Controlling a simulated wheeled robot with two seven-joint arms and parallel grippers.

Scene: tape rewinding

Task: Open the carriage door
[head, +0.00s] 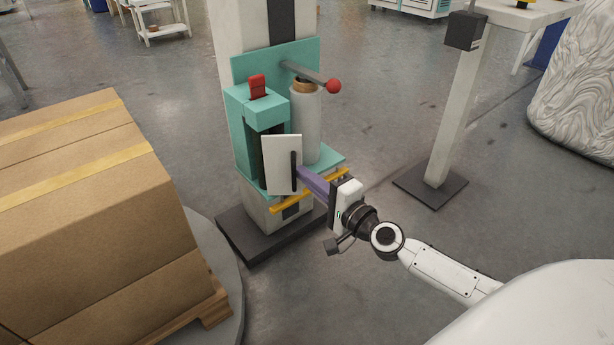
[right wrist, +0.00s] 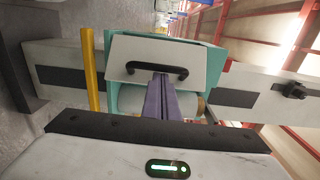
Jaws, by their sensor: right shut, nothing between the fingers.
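The carriage is a teal housing (head: 265,113) on an upright column, with a red lever on top. Its door is a pale flat panel (head: 281,160), also in the right wrist view (right wrist: 190,53), with a black bar handle (head: 294,171). A dark gap shows left of the panel in the head view; I cannot tell how far the door stands open. My right gripper (head: 301,173) has purple fingers, shut and empty. Their tips are at the handle, seen also in the right wrist view (right wrist: 160,77); whether they touch it is unclear. My left gripper is out of view.
A yellow bar (head: 290,200) runs below the door, close under my right fingers. A grey roll (head: 306,125) and a red-knobbed rod (head: 333,86) are at the right of the carriage. A large cardboard stack (head: 95,200) stands left.

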